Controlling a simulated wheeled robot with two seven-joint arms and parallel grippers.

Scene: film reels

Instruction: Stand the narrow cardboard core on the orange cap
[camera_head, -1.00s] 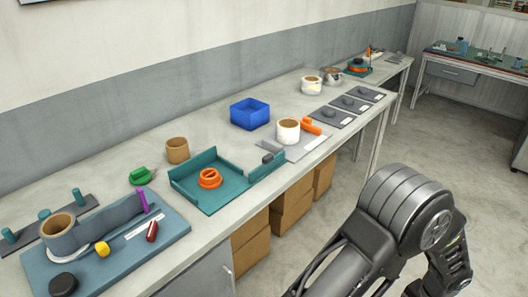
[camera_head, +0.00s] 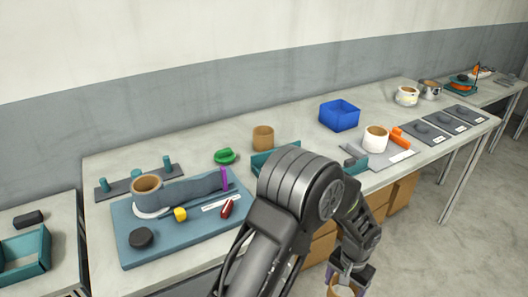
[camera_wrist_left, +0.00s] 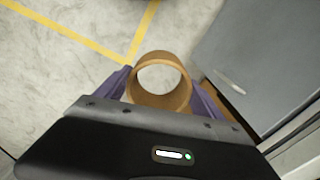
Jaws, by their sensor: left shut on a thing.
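My left gripper (camera_head: 350,276) is shut on a brown, open-ended cardboard core (camera_head: 340,291), held low in front of the bench at the bottom of the head view. In the left wrist view the core (camera_wrist_left: 160,96) sits between the purple fingers of the gripper (camera_wrist_left: 160,90), its round opening facing the camera, with floor below. Another, tan cardboard core (camera_head: 263,139) stands upright on the bench. The orange cap is hidden behind my left arm, which also covers most of the teal tray (camera_head: 262,163). My right gripper is not in view.
A blue board (camera_head: 128,252) with a grey strip wound on a core lies at the left of the bench (camera_head: 300,118). A green item (camera_head: 225,156), blue bin (camera_head: 339,115) and white roll (camera_head: 376,138) stand nearby. A grey cabinet (camera_wrist_left: 262,60) is beside the gripper.

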